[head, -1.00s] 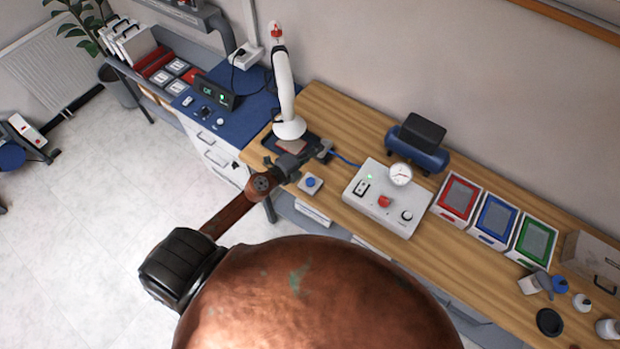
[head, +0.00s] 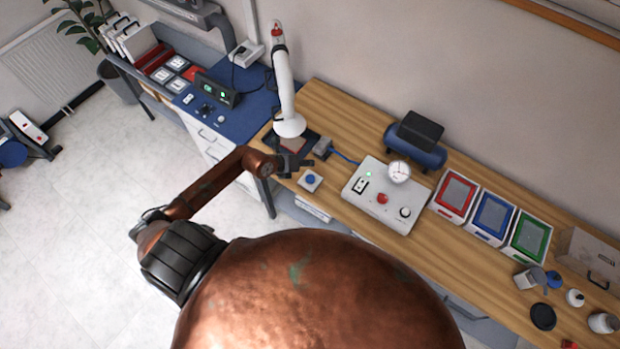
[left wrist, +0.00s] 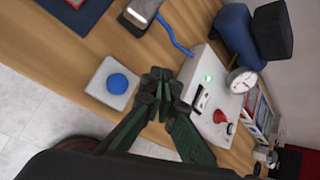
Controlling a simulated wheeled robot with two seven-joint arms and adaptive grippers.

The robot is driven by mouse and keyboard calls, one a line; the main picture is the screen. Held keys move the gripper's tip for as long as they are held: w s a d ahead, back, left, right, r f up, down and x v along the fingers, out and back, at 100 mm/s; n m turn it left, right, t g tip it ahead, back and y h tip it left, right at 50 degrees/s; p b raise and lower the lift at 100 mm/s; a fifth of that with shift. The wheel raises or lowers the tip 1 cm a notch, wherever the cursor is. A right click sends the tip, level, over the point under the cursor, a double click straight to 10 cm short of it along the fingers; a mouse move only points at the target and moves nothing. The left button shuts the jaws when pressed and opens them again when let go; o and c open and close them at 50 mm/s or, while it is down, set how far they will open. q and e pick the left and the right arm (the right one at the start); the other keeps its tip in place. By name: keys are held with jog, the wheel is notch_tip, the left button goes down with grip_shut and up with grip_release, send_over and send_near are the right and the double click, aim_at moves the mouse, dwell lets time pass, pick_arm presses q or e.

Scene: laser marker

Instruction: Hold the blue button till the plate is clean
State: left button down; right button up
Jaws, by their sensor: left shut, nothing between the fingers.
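The blue button (head: 310,180) sits on a small pale square box at the bench's front edge. In the left wrist view the button (left wrist: 117,83) is round and uncovered, left of the fingers. My left gripper (head: 293,166) is just beyond the button in the head view. In the left wrist view the fingertips (left wrist: 160,82) are together and empty, apart from the button in the picture; their height above the bench is unclear. The brownish plate (head: 292,144) lies on a dark base under the white laser marker (head: 286,95), its front partly hidden by the gripper. My right gripper is out of view.
A white control box (head: 385,196) with a gauge and red knob stands right of the button. A small grey block (head: 323,148) with a blue hose is behind it. Red, blue and green trays (head: 493,218) stand farther right. Open floor lies left.

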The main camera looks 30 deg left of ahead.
pick_arm(q)
jog(key=b, duration=0.6)
send_over(309, 179)
notch_tip(309, 179, down, 7)
jog(key=shift+f, duration=0.1)
jog(key=shift+f+b, duration=0.55)
jog(key=shift+f, duration=0.15)
dwell(0.4)
jog(key=shift+f, duration=0.4)
jog(key=shift+f+b, duration=0.3)
jog(key=shift+f, duration=0.3)
dwell(0.6)
jog(key=shift+r, duration=0.1)
dwell(1.6)
jog(key=shift+r+p, duration=0.95)
jog(key=shift+p, duration=0.15)
